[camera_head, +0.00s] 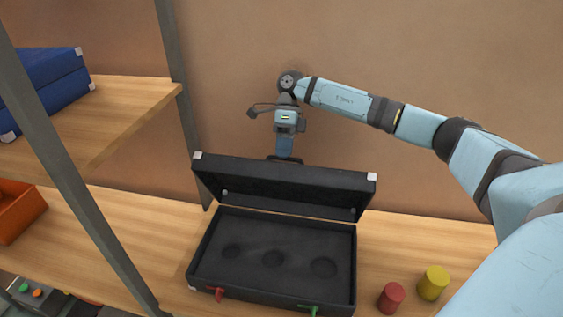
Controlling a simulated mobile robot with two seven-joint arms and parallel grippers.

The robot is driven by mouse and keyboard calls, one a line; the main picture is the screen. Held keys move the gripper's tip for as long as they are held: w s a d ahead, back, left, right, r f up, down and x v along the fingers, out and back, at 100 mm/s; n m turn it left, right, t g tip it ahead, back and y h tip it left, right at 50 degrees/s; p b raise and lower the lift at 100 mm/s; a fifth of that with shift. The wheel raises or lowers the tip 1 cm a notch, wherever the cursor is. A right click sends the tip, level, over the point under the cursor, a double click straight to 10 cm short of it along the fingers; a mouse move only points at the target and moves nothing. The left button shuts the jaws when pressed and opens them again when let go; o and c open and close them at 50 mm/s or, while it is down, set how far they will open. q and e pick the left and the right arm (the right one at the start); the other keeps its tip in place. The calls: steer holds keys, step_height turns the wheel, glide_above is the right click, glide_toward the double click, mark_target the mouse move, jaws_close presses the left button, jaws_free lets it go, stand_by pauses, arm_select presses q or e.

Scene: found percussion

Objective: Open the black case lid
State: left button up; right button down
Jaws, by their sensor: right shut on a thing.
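The black case (270,290) rests on the wooden surface with its inside facing me. Its base holds dark padding with three round, empty-looking recesses. The black lid (285,180) is raised at the back and tilted, clear of the base's front, with pale corner pieces. A red latch (219,295) and a green latch (314,311) sit on the front edge. My right gripper (284,158) points down at the middle of the lid's far upper edge and is shut on the lid; its fingertips are mostly hidden behind that edge. My left gripper is not in view.
A red cylinder (391,298) and a yellow cylinder (433,283) stand right of the case. Grey shelf posts (85,190) stand left, with blue cases (45,85) on the upper shelf and an orange bin (18,212) below. A brown wall (400,60) is behind.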

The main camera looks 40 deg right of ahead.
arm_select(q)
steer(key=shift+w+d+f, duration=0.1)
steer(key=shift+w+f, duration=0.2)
arm_select(e)
steer(key=shift+w+d+f, duration=0.3)
steer(key=shift+d+f, duration=0.15)
steer(key=shift+f, duration=0.1)
steer(key=shift+w+d+f, duration=0.3)
steer(key=shift+d+f, duration=0.1)
steer(key=shift+f, duration=0.1)
steer(key=c, duration=1.6)
jaws_free()
steer(key=o, duration=0.4)
steer(key=shift+w, duration=0.1)
steer(key=shift+o, duration=0.2)
steer(key=shift+w+d, duration=0.15)
arm_select(q)
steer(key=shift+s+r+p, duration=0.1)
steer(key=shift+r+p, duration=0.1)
steer(key=shift+p, duration=0.3)
arm_select(e)
step_height(320, 180, up, 20)
